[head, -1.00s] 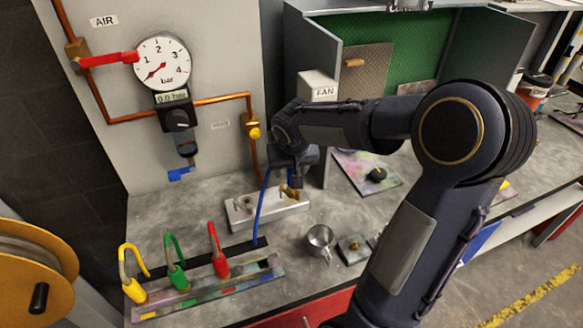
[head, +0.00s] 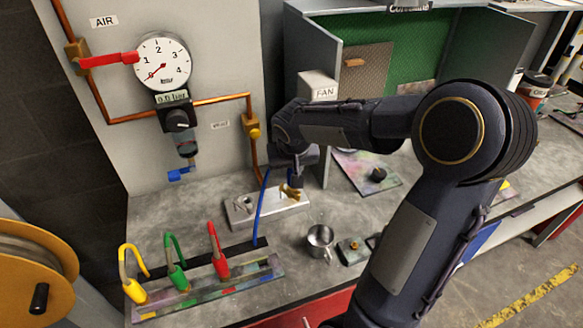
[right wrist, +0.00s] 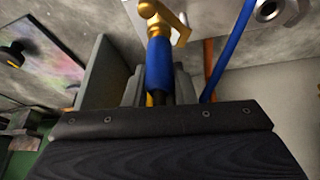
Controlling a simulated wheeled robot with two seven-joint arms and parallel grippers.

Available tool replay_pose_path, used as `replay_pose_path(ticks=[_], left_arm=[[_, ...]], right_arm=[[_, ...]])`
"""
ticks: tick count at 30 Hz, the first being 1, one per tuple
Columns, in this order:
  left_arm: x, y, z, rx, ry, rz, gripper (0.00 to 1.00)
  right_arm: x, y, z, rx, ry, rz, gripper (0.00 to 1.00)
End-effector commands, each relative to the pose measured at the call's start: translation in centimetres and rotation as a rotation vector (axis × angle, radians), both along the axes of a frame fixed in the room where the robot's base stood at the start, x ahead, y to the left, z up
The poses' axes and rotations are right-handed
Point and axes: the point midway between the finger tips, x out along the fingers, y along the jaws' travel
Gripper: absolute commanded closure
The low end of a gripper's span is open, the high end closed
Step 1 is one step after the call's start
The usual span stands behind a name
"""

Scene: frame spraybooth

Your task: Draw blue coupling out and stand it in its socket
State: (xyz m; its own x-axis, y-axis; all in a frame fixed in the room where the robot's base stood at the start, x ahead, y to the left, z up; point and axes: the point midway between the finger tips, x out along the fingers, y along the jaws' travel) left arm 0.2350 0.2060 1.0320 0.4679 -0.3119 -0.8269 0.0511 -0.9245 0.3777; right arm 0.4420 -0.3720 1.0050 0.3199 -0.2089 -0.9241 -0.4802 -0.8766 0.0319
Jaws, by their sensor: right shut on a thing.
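My right gripper (head: 293,180) is shut on the blue coupling (right wrist: 158,66), above the pale metal block (head: 240,218) on the bench. In the right wrist view the coupling is a blue sleeve between the fingers, in line with a brass fitting (right wrist: 155,12) at its far end. Whether they are still joined I cannot tell. The brass fitting also shows at the block in the head view (head: 290,192). A blue hose (head: 260,212) runs down to the rack (head: 205,294), which holds yellow, green and red couplings and has bare room at its right end. My left gripper is out of view.
A metal cup (head: 320,240) and a small plate with a brass part (head: 353,250) are near the bench front. The gauge panel (head: 163,62) with its red lever stands behind the rack. The fan box (head: 318,88) and booth wall are close behind my right gripper.

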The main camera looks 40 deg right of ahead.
Motion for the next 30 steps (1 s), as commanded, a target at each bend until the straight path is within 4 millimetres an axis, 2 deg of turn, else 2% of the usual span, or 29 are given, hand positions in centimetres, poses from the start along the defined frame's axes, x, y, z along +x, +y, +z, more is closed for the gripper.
replay_pose_path(ticks=[14,30], left_arm=[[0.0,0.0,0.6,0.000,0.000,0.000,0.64],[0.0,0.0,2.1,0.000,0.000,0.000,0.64]], right_arm=[[0.0,0.0,1.0,-0.001,-0.003,0.000,1.00],[0.1,-0.1,3.3,-0.002,-0.005,0.001,1.00]])
